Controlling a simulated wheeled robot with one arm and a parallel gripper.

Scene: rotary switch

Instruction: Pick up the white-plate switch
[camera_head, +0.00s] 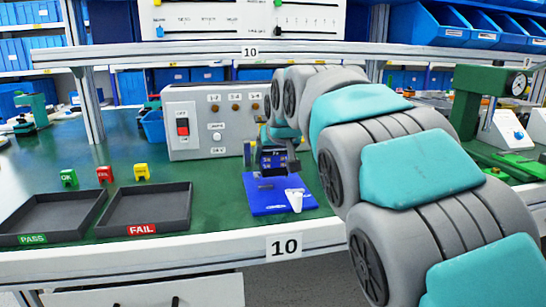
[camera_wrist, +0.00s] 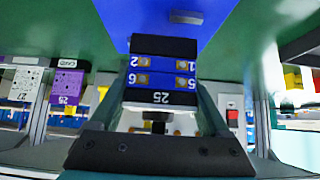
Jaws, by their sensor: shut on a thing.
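My gripper (camera_head: 272,160) is above the blue mat (camera_head: 262,208) in the head view, with its jaws closed on a small dark switch (camera_head: 272,155). In the wrist view my gripper (camera_wrist: 163,100) has one finger on each side of the switch (camera_wrist: 162,73).
A small white tapered piece (camera_head: 296,199) is on the mat. A grey test box (camera_head: 200,150) with a red switch stands behind, to the left. Dark PASS (camera_head: 45,236) and FAIL (camera_head: 120,231) trays sit at the left front. Green bench shows between the FAIL tray and mat.

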